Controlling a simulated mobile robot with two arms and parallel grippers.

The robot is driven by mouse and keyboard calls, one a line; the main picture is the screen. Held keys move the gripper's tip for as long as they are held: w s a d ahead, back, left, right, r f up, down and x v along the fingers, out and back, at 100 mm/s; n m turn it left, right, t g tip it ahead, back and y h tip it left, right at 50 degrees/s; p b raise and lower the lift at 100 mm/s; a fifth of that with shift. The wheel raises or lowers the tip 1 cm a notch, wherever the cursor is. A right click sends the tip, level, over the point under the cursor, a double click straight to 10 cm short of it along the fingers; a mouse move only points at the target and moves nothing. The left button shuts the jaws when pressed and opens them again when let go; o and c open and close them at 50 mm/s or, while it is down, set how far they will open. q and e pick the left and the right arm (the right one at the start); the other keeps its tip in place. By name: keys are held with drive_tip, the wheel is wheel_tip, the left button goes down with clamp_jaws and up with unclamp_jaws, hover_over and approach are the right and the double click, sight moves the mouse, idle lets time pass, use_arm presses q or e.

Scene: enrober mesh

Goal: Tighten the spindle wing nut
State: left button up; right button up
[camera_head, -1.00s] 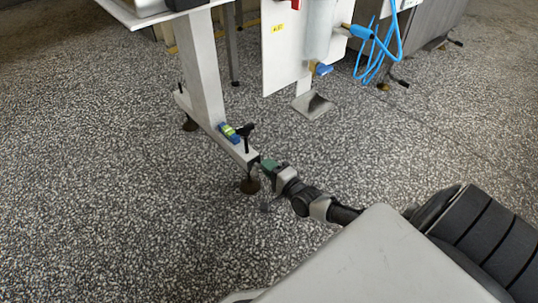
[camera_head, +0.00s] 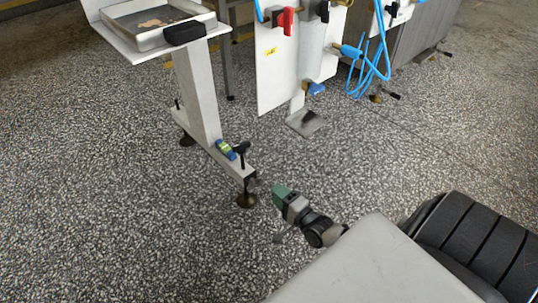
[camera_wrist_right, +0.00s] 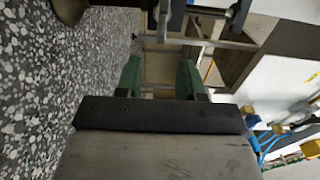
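A black T-shaped wing nut (camera_head: 242,150) stands upright near the end of the stand's white foot beam (camera_head: 228,163), in the head view. A round brown levelling foot (camera_head: 246,200) is under that beam end. My right gripper (camera_head: 279,191), with green fingers, is low over the floor, to the right of the beam end and apart from the wing nut. The wrist view shows its two fingers (camera_wrist_right: 159,78) spread with nothing between them. A dark part at the top right there may be the wing nut, but I cannot tell. My left gripper is not in view.
A blue and green level-like object (camera_head: 226,149) sits on the beam beside the wing nut. A white panel (camera_head: 285,65) with valves and blue hoses (camera_head: 375,65) stands behind. A tray (camera_head: 160,22) rests on top of the stand. The speckled floor around is clear.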

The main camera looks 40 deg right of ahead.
drive_tip(key=shift+s+d+p, duration=0.2)
drive_tip(key=shift+s+p, duration=0.4)
drive_tip(key=shift+s, duration=1.5)
